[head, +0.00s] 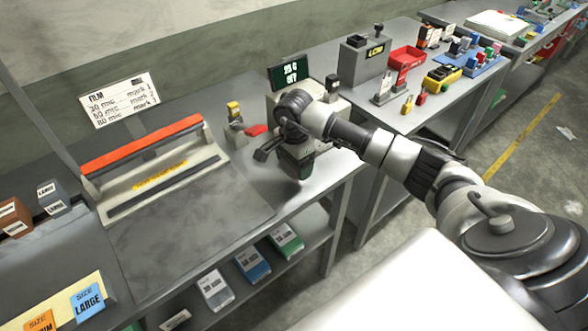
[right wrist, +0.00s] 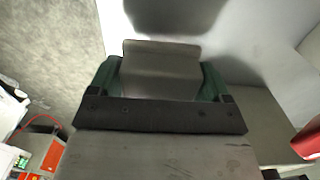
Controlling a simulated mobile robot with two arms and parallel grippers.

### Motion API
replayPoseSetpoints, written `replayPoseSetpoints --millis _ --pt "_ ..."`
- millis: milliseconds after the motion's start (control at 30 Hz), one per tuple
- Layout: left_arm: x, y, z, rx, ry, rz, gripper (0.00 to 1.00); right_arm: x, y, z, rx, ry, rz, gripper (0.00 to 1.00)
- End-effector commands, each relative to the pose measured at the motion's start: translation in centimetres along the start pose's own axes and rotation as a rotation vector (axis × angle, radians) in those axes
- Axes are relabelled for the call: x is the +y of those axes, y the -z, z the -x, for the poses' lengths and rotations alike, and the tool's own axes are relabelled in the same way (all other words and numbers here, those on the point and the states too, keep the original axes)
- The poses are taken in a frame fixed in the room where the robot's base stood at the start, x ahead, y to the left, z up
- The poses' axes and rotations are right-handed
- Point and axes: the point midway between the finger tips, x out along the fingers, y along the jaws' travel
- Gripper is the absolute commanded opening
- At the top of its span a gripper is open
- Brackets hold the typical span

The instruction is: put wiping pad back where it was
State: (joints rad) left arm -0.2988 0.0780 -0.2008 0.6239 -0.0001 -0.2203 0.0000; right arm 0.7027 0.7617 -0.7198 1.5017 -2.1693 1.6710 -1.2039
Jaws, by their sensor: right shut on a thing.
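My right gripper (head: 298,168) hangs over the bench beside the display device. It is shut on a dark green block, which I take to be the wiping pad (head: 292,163). In the right wrist view green sides of the pad (right wrist: 212,82) show at both sides of my right gripper (right wrist: 160,75); its middle is hidden. The pad is close to the grey bench top (head: 315,185); I cannot tell whether it touches. My left gripper is not in view.
A sealer with a red bar (head: 140,145) stands left. Behind the gripper is a device with a dark display (head: 289,71). A yellow-topped item (head: 234,112) and a red piece (head: 256,130) are nearby. A red bin (head: 407,58) stands right.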

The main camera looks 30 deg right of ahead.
Motion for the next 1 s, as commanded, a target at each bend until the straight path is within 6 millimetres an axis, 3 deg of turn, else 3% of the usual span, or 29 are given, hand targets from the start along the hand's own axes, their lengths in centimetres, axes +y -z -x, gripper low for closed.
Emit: replayPoseSetpoints --millis 300,700,733,833,1000 --pt "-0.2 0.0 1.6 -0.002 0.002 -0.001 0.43 0.0 -0.1 -3.7 -0.002 -0.002 -0.001 0.6" --pt "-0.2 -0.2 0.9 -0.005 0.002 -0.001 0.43 0.0 0.0 -4.5 0.0 0.001 0.001 0.6" --pt "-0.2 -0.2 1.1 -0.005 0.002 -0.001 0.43 0.0 0.0 -4.3 0.0 0.001 0.0 0.82" --pt "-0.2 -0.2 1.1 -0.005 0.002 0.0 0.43 0.0 0.0 -4.3 -0.001 0.0 0.0 0.97" --pt "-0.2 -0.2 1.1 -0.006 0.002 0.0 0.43 0.0 0.0 -4.3 -0.001 0.0 0.0 1.0"
